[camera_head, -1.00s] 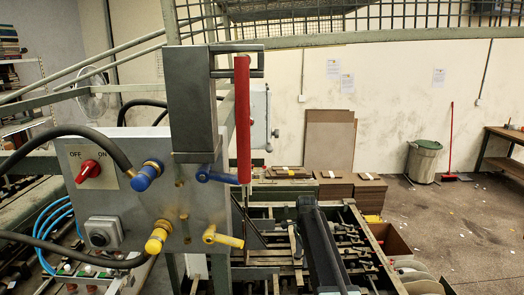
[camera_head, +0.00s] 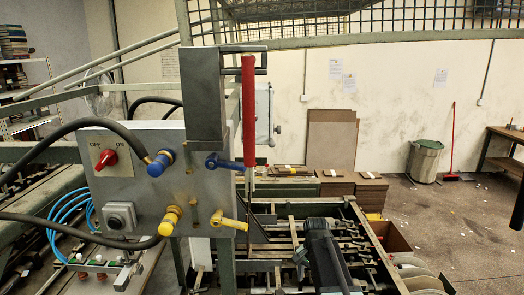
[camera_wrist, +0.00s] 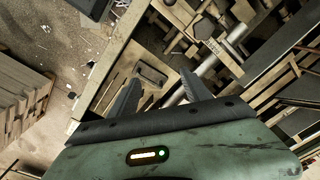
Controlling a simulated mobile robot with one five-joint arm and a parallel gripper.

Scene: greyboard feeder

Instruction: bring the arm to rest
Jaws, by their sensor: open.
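My gripper (camera_wrist: 162,88) shows in the wrist view with two dark fingers spread apart and nothing between them. It hangs above the wooden and metal frame of the feeder (camera_wrist: 125,70). In the head view my dark arm stands at the bottom centre, in front of the feeder frame (camera_head: 365,232). I cannot make out the fingers there.
A grey control panel (camera_head: 135,185) with blue and yellow valves and a red switch (camera_head: 106,159) stands close on the left. A red-handled bar (camera_head: 248,110) hangs beside it. Board stacks (camera_head: 371,192) and a green bin (camera_head: 424,160) stand behind. Floor at right is mostly clear.

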